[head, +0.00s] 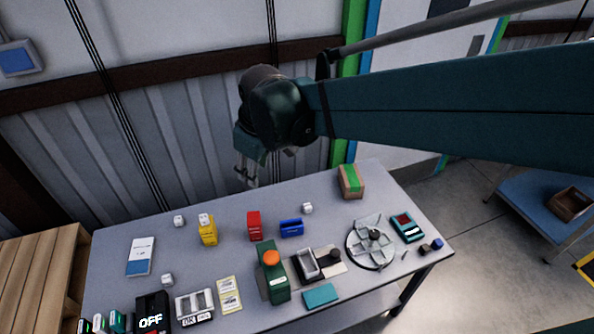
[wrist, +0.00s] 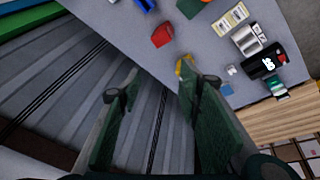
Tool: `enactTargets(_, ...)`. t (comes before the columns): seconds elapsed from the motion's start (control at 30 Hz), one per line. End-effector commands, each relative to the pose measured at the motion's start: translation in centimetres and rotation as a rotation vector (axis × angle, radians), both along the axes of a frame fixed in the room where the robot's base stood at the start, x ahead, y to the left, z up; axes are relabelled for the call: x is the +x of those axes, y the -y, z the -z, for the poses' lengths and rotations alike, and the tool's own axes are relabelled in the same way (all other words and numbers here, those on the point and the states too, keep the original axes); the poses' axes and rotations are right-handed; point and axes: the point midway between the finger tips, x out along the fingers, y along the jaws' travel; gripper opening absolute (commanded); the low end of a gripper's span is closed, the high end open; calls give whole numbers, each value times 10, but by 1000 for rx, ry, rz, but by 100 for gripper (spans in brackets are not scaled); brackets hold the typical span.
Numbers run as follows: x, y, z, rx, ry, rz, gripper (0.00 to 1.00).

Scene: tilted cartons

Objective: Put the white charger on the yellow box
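The yellow box (head: 209,235) stands on the table at the back left. A small white block, which looks like a white charger (head: 204,218), shows at its top and appears to rest on it. Similar white blocks stand at the back left (head: 179,221), the front left (head: 167,280) and the back middle (head: 307,208); I cannot tell which the task means. My gripper (head: 246,178) hangs high near the table's back edge, open and empty, apart from the box. In the wrist view its fingers (wrist: 158,85) are spread, and the right one partly hides the yellow box (wrist: 184,66).
A red box (head: 254,225) and a blue bin (head: 291,228) stand right of the yellow box. A green box with an orange top (head: 272,278), a round divided tray (head: 370,244) and a carton (head: 350,183) also occupy the table. A corrugated wall is behind.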

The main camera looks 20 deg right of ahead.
Motion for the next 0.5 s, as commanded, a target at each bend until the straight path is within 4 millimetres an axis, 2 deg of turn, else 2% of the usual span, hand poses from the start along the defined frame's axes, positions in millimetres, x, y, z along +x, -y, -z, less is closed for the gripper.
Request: enactTargets(0.5,-73,51,-20,100,103,274,35)
